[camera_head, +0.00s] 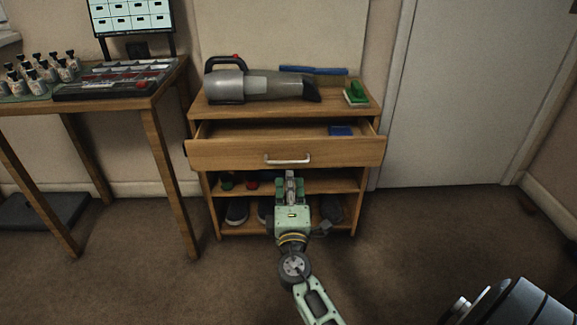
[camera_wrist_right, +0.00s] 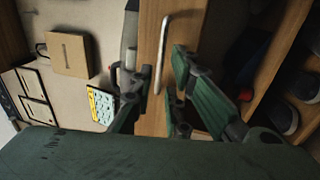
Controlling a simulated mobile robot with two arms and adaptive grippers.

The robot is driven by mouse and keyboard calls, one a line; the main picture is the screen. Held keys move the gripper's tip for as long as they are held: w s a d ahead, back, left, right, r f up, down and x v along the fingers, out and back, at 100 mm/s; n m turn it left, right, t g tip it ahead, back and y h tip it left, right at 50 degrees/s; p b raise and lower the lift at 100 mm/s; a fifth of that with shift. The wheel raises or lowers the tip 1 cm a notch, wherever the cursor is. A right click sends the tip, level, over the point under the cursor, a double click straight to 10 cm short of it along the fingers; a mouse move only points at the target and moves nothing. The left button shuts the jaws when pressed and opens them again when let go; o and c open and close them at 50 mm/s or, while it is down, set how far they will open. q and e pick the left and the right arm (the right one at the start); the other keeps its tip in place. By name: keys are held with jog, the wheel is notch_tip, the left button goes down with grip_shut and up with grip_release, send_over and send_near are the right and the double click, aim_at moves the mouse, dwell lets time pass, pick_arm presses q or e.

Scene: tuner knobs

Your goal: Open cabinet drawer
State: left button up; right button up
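The wooden cabinet (camera_head: 200,112) stands against the wall. Its top drawer (camera_head: 225,153) is partly pulled out, and its inside shows behind the front panel. The metal handle (camera_head: 288,161) is on the drawer front and also shows in the right wrist view (camera_wrist_right: 164,48). My right gripper (camera_head: 290,174) is just below and in front of the handle. In the right wrist view its fingers (camera_wrist_right: 164,72) are apart, with the handle in line with the gap between them. I see no firm contact with the handle. My left gripper is out of view.
A blue object (camera_head: 340,130) lies inside the drawer. A handheld vacuum (camera_head: 255,85), a blue tool (camera_head: 313,70) and a green brush (camera_head: 356,95) lie on the cabinet top. Shoes (camera_head: 237,211) sit on the bottom shelf. A wooden table (camera_head: 150,98) is at left.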

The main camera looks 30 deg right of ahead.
aim_at(289, 161)
jog(key=x, duration=0.7)
jog(key=shift+w+d, duration=0.25)
jog(key=shift+w, duration=0.05)
grip_shut()
